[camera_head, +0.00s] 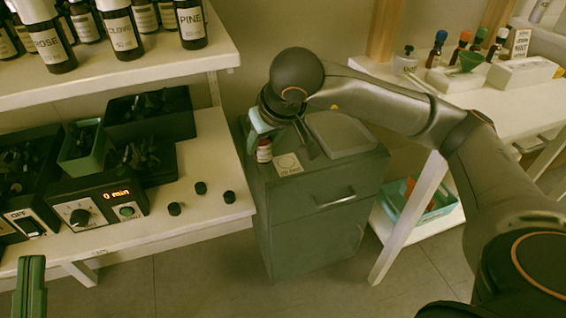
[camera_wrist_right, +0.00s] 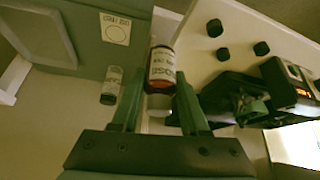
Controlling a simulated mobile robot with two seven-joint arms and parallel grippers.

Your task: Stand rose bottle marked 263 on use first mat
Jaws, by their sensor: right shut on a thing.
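The rose bottle (camera_wrist_right: 162,70), amber with a white label, is between the fingers of my right gripper (camera_wrist_right: 160,98). In the head view the bottle (camera_head: 264,151) shows below that gripper (camera_head: 262,132), over the left edge of the grey-green cabinet. Its label is blurred and I cannot read the number. The pale square mat (camera_head: 289,164) with a printed circle lies on the cabinet just right of the bottle; it also shows in the wrist view (camera_wrist_right: 116,29). The bottle is beside the mat. My left gripper (camera_head: 31,287) is partly in view at lower left.
A second bottle (camera_wrist_right: 111,86) with a pale label shows near the mat. The cabinet (camera_head: 318,212) has a grey flat panel (camera_head: 340,135) on top. The left shelf holds ROSE (camera_head: 47,42), CLOVE and PINE bottles. Loose dark caps (camera_head: 201,188) lie on the left bench.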

